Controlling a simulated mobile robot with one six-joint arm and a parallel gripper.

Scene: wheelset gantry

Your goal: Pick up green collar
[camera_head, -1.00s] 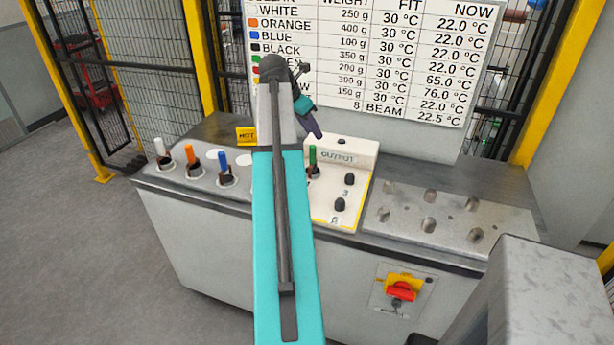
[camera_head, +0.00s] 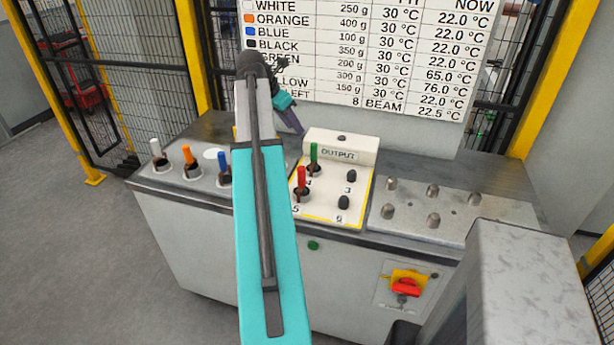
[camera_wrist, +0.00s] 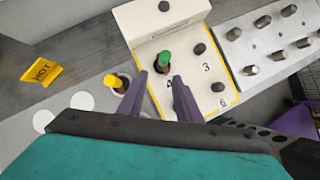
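The green collar (camera_head: 314,155) is a dark ring with an upright green handle, standing at a position on the white OUTPUT plate (camera_head: 327,211). In the wrist view the green collar (camera_wrist: 164,61) shows just beyond the fingertips, roughly in line with the gap between them. My gripper (camera_wrist: 158,76) has two purple fingers spread apart with nothing between them. In the head view my gripper (camera_head: 289,118) is seen from behind, up and to the left of the green collar.
A red-handled collar (camera_head: 301,182) stands in front of the green one. White (camera_head: 156,150), orange (camera_head: 189,157) and blue (camera_head: 224,165) collars stand on the left. A yellow collar (camera_wrist: 116,83) and HOT sign (camera_wrist: 42,71) show in the wrist view. Bare pegs (camera_head: 433,219) are on the right.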

